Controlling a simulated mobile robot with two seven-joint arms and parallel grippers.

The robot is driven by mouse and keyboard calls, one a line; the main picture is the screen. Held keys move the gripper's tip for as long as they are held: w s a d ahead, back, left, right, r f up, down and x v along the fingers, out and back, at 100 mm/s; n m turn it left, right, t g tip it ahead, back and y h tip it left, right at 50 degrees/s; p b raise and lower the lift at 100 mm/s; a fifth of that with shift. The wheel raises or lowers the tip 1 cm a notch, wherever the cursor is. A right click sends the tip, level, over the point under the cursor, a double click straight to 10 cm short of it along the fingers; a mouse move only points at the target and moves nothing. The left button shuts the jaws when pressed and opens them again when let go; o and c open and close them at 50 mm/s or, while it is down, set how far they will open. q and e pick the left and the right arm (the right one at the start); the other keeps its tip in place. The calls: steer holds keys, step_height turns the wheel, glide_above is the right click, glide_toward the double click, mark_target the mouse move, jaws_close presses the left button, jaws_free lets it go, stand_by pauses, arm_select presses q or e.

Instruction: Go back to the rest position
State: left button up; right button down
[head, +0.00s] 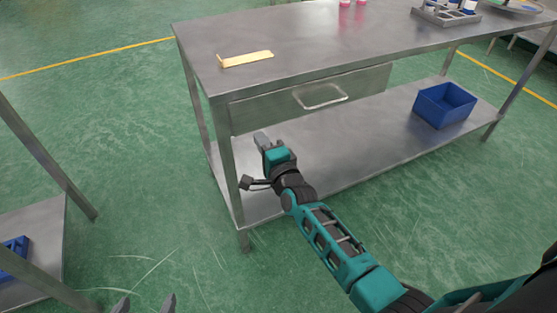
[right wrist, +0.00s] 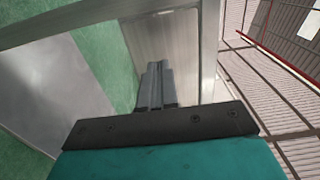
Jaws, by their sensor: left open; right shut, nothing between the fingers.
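My right arm reaches in from the lower right of the head view. Its right gripper (head: 262,141) is shut and empty, just right of the steel table's left front leg and below the drawer in the picture. The right wrist view shows the same gripper (right wrist: 156,82) with its fingers together and nothing between them. Whether it touches the table cannot be told. My left gripper (head: 145,304) shows only as two separate fingertips at the bottom edge of the head view. It is open and empty, over the green floor.
The steel table (head: 300,35) has a drawer (head: 310,98) with a handle and a lower shelf (head: 350,140). A yellow strip (head: 245,59) lies on top. A blue bin (head: 444,105) stands on the shelf. Another metal stand (head: 40,235) is at left. Green floor (head: 140,180) lies between.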

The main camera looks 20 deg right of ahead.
arm_select(q)
steer(key=r+p, duration=0.1)
steer(key=a+r+p, duration=0.1)
steer(key=p, duration=0.1)
steer(key=a+r+p, duration=0.1)
steer(key=p, duration=0.1)
steer(key=shift+s+r+y, duration=0.1)
steer(key=shift+s+y, duration=0.15)
steer(key=shift+y, duration=0.05)
arm_select(e)
steer(key=s+f+n+g, duration=0.2)
steer(key=s+n+g, duration=0.1)
steer(key=s+n, duration=0.7)
steer(key=s+d+f+n+g, duration=0.1)
steer(key=s+f+n+g, duration=0.2)
steer(key=s+n, duration=0.6)
steer(key=s+g, duration=0.1)
steer(key=s, duration=0.7)
steer(key=shift+n, duration=0.4)
